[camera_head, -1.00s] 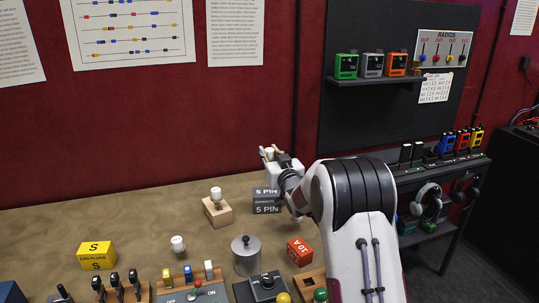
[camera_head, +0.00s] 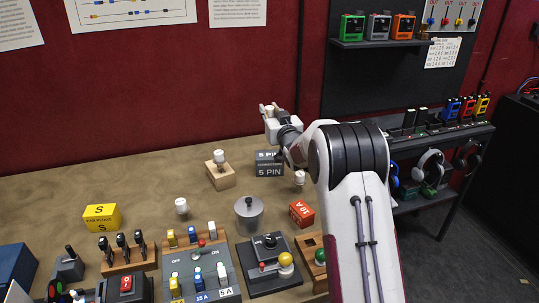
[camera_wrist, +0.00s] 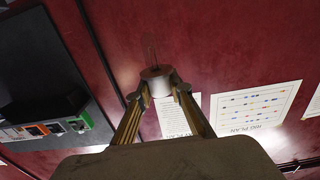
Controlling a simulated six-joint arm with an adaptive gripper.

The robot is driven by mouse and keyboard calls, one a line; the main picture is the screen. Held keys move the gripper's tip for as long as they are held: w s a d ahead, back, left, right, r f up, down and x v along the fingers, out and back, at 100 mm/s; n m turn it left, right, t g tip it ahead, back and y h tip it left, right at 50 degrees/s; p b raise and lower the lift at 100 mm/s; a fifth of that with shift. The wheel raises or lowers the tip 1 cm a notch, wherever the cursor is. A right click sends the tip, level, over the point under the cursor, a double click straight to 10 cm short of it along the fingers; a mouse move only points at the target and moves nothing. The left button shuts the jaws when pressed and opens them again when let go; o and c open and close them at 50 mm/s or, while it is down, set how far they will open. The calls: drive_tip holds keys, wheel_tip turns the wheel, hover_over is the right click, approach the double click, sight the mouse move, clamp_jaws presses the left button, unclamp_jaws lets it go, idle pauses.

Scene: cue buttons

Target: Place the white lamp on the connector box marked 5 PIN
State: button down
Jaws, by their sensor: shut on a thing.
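My gripper (camera_head: 268,112) is raised above and behind the dark grey connector box marked 5 PIN (camera_head: 269,170) in the head view. In the wrist view my gripper (camera_wrist: 158,92) is shut on a small lamp-like piece (camera_wrist: 156,76) with a pale round base and a faint clear top. Its colour is hard to tell. The top of the box looks bare. White lamps show on a wooden block (camera_head: 219,157), on the table at the left (camera_head: 181,205), and beside my arm (camera_head: 299,177).
A metal canister (camera_head: 249,214) and a red box (camera_head: 301,213) stand in front of the connector box. A yellow ear plugs box (camera_head: 101,217) is at the left. Switch panels (camera_head: 201,266) fill the front. Bare table lies at the back left.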

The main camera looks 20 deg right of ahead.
hover_over(270, 155)
drive_tip(key=shift+w+f, duration=0.15)
drive_tip(key=shift+f, duration=3)
drive_tip(key=shift+f, duration=1.85)
drive_tip(key=shift+f, duration=0.15)
drive_tip(key=c, duration=1.8)
unclamp_jaws()
